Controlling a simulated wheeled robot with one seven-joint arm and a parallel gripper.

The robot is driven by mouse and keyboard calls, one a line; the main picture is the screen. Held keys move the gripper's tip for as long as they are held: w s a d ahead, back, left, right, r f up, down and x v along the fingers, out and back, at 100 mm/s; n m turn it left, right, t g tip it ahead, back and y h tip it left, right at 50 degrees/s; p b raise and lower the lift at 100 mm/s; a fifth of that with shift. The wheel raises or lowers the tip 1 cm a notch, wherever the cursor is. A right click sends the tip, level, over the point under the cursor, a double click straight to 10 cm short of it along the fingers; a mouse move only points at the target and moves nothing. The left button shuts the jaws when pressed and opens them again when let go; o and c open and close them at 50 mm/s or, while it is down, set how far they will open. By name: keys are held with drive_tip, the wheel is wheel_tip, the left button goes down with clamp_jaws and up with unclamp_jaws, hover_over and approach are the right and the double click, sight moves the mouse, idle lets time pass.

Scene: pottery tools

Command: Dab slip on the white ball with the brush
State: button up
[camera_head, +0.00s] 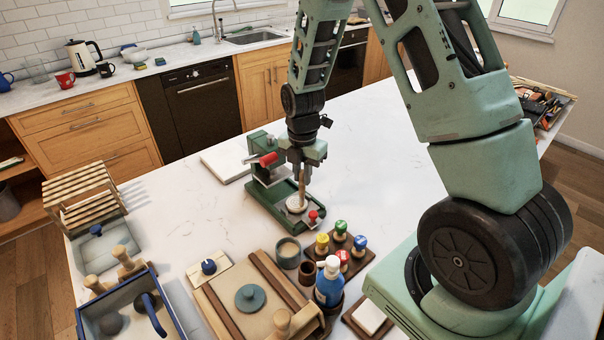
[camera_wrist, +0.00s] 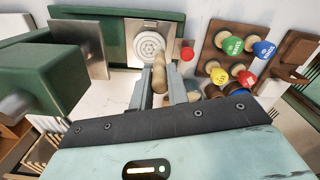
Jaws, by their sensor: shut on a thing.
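My gripper (camera_head: 302,168) is shut on the wooden handle of a brush (camera_head: 301,187), which points down over the green press-like machine (camera_head: 262,190). In the wrist view the brush (camera_wrist: 159,76) stands between the two fingers (camera_wrist: 160,92). Below its lower end is a round white disc (camera_wrist: 149,44) with a ring pattern, on a metal plate of the machine; it also shows in the head view (camera_head: 296,206). I cannot tell whether the brush touches it. I cannot make out a separate white ball. A grey-green pot (camera_head: 288,252) with beige content stands in front.
A wooden rack (camera_head: 352,264) holds yellow, green, blue and red knobs. A blue bottle (camera_head: 329,282) with a white cap, a wooden board (camera_head: 266,272) and a blue-rimmed tray (camera_head: 127,315) stand in front. A red knob (camera_head: 313,215) is close beside the disc. The white counter behind is mostly clear.

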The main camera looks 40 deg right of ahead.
drive_tip(key=shift+s, duration=0.1)
idle(0.4)
wheel_tip(320, 180, up, 7)
drive_tip(key=p, duration=0.5)
drive_tip(key=shift+f, duration=0.1)
idle(0.5)
